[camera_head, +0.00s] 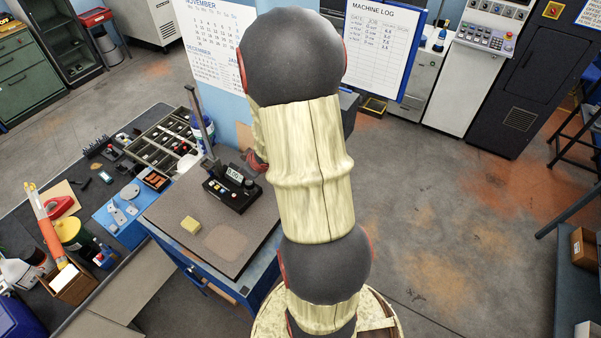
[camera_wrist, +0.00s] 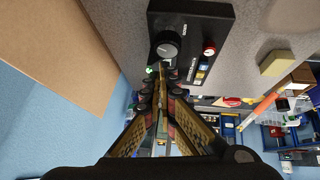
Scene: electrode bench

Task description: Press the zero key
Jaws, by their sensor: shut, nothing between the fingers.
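The black gauge box (camera_head: 229,190) with a small lit display (camera_head: 234,173) and an upright post stands on the grey-topped blue bench. Key labels are too small to read, so I cannot tell which is zero. My gripper (camera_wrist: 161,75) is shut and empty, its tips over the box's near part beside the knob and keys. Contact cannot be told. In the head view my arm hides most of the gripper.
A yellow block (camera_head: 191,226) lies on the bench near the box; it also shows in the wrist view (camera_wrist: 275,62). A sectioned parts tray (camera_head: 163,140) stands on the dark bench to the left. A blue pillar with wall sheets rises behind the box.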

